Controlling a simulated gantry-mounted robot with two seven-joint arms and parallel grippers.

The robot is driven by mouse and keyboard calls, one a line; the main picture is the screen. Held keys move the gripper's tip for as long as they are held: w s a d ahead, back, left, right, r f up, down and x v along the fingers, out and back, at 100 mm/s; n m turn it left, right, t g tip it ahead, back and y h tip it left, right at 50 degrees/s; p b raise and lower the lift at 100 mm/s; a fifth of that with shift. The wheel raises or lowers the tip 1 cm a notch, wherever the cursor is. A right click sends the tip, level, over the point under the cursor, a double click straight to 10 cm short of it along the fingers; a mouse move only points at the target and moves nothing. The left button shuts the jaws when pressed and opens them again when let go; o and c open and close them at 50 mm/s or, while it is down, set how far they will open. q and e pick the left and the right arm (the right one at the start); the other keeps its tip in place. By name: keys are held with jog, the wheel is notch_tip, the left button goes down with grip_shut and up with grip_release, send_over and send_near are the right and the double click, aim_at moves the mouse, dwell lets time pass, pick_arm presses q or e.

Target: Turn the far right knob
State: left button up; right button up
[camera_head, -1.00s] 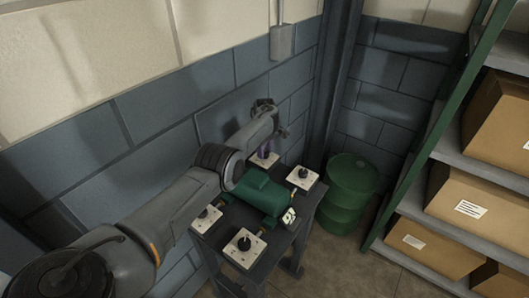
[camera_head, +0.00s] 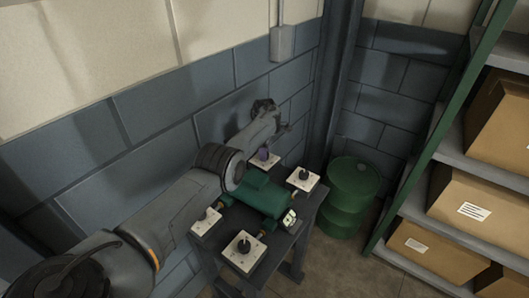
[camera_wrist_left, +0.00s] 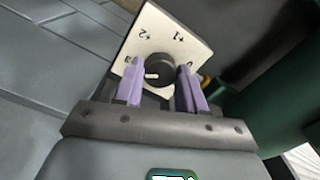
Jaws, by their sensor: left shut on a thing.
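Several black knobs on white square plates stand on a dark table around a green casing (camera_head: 262,196). In the head view, the knob plate at the back by the wall (camera_head: 270,164) has my left gripper (camera_head: 263,153) over it. In the left wrist view, the purple fingers (camera_wrist_left: 160,73) are shut on that black knob (camera_wrist_left: 159,66), one on each side. Its white pointer faces left, towards a mark partly hidden by the left finger. The plate (camera_wrist_left: 167,31) shows +2 and +1. The back-right knob (camera_head: 304,174) is untouched. My right gripper is out of view.
Two more knob plates, front-left (camera_head: 206,222) and front-right (camera_head: 243,250), stand on the table near my left forearm. A block wall lies close behind. A green drum (camera_head: 352,185) and shelves with boxes (camera_head: 470,205) stand to the right.

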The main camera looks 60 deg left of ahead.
pick_arm(q)
jog(key=o, duration=1.1)
notch_tip(320, 180, up, 11)
jog(key=p, duration=0.3)
dwell(0.4)
